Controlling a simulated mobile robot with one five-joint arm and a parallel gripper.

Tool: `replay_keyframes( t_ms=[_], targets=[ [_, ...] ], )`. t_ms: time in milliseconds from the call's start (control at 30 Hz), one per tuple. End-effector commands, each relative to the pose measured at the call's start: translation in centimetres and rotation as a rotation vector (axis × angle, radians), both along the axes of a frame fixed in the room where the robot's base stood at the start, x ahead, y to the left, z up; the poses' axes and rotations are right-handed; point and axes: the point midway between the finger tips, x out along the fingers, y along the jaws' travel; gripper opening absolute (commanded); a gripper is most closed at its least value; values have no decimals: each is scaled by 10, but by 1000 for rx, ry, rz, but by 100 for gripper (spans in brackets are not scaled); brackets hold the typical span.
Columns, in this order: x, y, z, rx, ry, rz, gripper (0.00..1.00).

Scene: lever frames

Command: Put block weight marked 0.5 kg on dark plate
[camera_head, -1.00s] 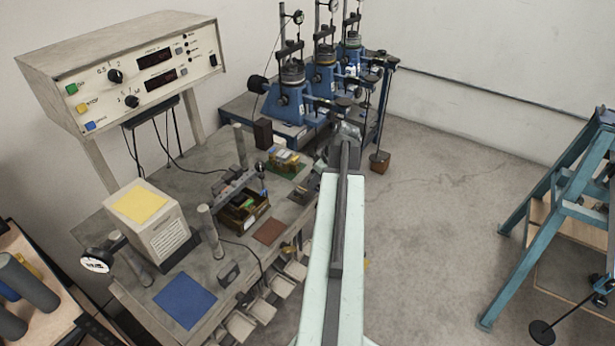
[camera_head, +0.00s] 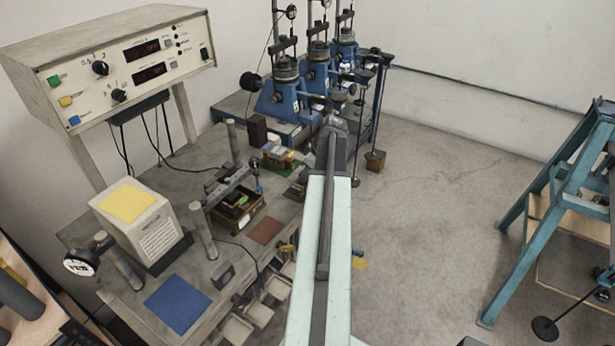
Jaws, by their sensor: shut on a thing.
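My arm reaches away from the camera, and my gripper (camera_head: 334,121) is at its far end, in front of the blue loading frames. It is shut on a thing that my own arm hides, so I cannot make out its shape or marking. Small dark round plates hang on rods by the blue frames; one (camera_head: 355,183) shows low, just right of my arm. Another dark disc (camera_head: 545,328) is on a rod at the lower right. I cannot tell which one is the dark plate. No 0.5 kg marking is readable.
A grey bench (camera_head: 225,270) on the left carries a blue mat (camera_head: 178,303), a brown mat (camera_head: 265,231), a wooden tray (camera_head: 240,222) and a beige box (camera_head: 140,222). A control console (camera_head: 110,70) stands behind. A teal frame (camera_head: 560,180) is right.

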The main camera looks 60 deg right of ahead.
Motion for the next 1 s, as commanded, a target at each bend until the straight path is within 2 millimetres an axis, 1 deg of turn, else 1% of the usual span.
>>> replay_keyframes(
  t_ms=[100,133,200,500,667,767,867,1000],
  targets=[
    [-1,-1,-4,0,-1,-2,0],
    [-1,-1,-3,0,0,-2,39],
    [-1,-1,-3,0,0,-2,55],
    [-2,-1,-2,0,0,-3,55],
    [-4,-1,8,1,0,-4,55],
    [-9,-1,22,0,0,-5,55],
    [-16,-1,42,0,0,-4,55],
    [-28,-1,74,1,0,-5,55]
  ],
)
